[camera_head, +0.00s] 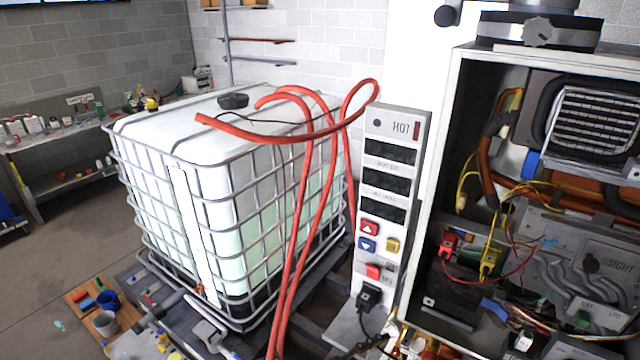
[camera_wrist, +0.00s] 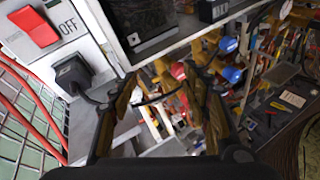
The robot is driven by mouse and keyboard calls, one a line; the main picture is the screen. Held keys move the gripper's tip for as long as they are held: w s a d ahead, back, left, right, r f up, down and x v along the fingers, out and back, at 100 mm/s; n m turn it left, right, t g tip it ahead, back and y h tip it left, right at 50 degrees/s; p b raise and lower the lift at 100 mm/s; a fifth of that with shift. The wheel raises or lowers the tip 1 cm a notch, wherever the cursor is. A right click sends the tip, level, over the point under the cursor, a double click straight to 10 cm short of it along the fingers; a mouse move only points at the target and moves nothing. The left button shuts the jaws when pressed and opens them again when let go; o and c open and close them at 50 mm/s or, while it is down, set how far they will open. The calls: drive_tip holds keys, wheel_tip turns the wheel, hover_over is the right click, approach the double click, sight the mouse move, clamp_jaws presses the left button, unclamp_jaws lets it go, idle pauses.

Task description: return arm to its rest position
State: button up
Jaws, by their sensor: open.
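My gripper (camera_wrist: 162,92) shows in the wrist view with its two fingers apart and nothing visible between them. A white control panel (camera_head: 397,140) marked HOT stands in the middle of the head view. It has dark displays, coloured buttons and a red switch (camera_head: 373,271). The red switch (camera_wrist: 34,27) with its OFF label also shows at the upper left of the wrist view. A black plug (camera_wrist: 74,75) sits below it, left of the gripper's left finger. I cannot clearly make out my gripper in the head view.
A caged white tank (camera_head: 205,215) stands left of the panel, with red hoses (camera_head: 300,215) draped over it. An open heater cabinet (camera_head: 448,130) with exposed wires and pipes is at the right. A cluttered shelf (camera_head: 50,140) stands at the far left. Open floor lies left of the tank.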

drive_tip(key=s+d+f+m+g+y+b, duration=0.1)
drive_tip(key=s+d+f+m+y+b, duration=0.1)
drive_tip(key=m+y+b, duration=0.4)
drive_tip(key=s+d+f+m+g+y+b, duration=0.1)
drive_tip(key=s+d+f+m+y+b, duration=0.2)
drive_tip(key=m, duration=1.3)
drive_tip(key=s+f+y+b, duration=0.1)
drive_tip(key=s+y+b, duration=0.2)
drive_tip(key=b, duration=0.2)
drive_tip(key=shift+s+d+f+g, duration=0.15)
drive_tip(key=shift+s+f+g, duration=0.15)
drive_tip(key=shift+s, duration=0.05)
